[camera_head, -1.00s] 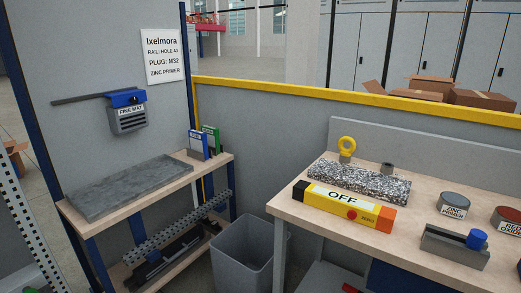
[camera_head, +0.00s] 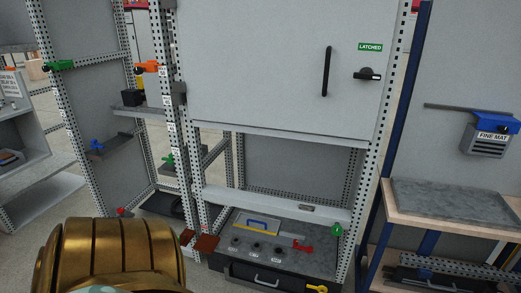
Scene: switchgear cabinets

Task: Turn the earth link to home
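I cannot tell for sure which part is the earth link. A grey cabinet door (camera_head: 265,65) is shut, with a green LATCHED label (camera_head: 370,47) above a black rotary handle (camera_head: 368,76) and a long black pull bar (camera_head: 326,71). Reddish-brown blocks (camera_head: 206,243) sit at the bay's left. Neither of my grippers is in view; a bronze part of my arm fills the lower left.
Left of the cabinet stands an open perforated frame (camera_head: 75,120) with a green clamp (camera_head: 60,66), an orange clamp (camera_head: 148,68) and a blue one (camera_head: 97,145).

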